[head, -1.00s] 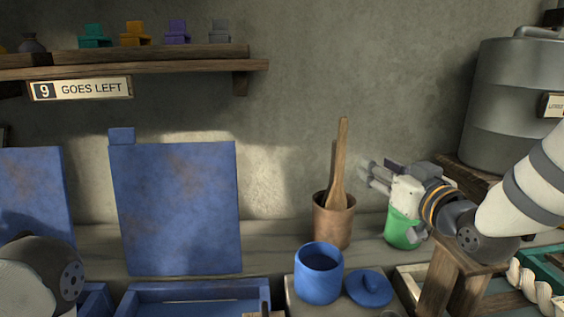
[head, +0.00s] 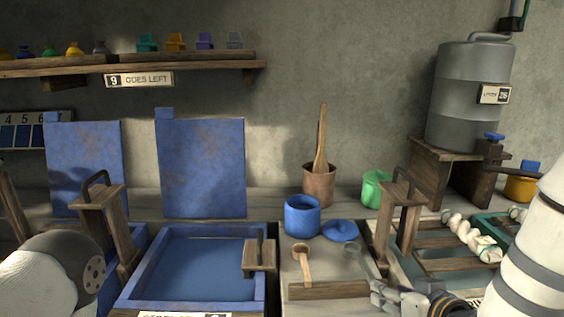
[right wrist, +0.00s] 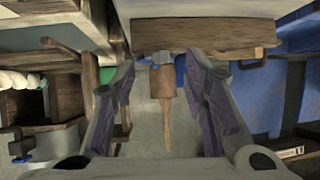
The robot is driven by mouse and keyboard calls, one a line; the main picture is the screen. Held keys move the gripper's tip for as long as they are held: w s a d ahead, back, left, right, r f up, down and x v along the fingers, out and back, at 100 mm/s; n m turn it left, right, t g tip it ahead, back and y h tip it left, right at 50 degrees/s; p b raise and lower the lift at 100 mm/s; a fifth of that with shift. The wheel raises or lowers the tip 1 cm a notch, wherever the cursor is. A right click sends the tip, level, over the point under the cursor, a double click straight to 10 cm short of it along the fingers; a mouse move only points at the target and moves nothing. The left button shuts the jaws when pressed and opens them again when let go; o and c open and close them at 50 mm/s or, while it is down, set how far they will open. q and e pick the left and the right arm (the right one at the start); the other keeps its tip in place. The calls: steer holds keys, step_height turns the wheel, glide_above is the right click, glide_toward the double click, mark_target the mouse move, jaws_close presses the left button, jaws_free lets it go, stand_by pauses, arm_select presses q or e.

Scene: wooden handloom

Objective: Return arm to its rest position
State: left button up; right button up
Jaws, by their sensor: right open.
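My right gripper (head: 376,295) shows at the bottom right of the head view, low in front of the small worktop, with my white and grey right arm at the right edge. In the right wrist view the gripper (right wrist: 160,67) has its two purple-grey fingers spread, with nothing held between them. The copper pot (right wrist: 162,78) with its wooden stick shows beyond the gap between the fingers. In the head view, part of my left arm (head: 60,275) is at the lower left; its gripper is out of view.
A blue jar (head: 302,217), its lid (head: 340,231), a wooden ladle (head: 302,262) and the copper pot (head: 319,185) stand near the middle. A wooden post frame (head: 398,215) and a green cup (head: 376,190) are close to the right arm. A blue basin (head: 140,285) lies left.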

steer(key=s+f+m+g+h, duration=0.1)
steer(key=s+f+g, duration=0.3)
steer(key=s+f, duration=0.5)
steer(key=s+f+g, duration=0.3)
steer(key=s+f, duration=0.4)
steer(key=s, duration=0.5)
arm_select(q)
steer(key=shift+s+d+r, duration=0.1)
steer(key=shift+s, duration=0.25)
arm_select(e)
steer(key=s+f+g, duration=0.2)
steer(key=s+g, duration=0.1)
steer(key=s, duration=0.6)
steer(key=s+d+f+g+h, duration=0.1)
steer(key=s+f+g, duration=0.1)
steer(key=s, duration=0.8)
steer(key=shift+s+g, duration=0.15)
steer(key=shift+g, duration=0.45)
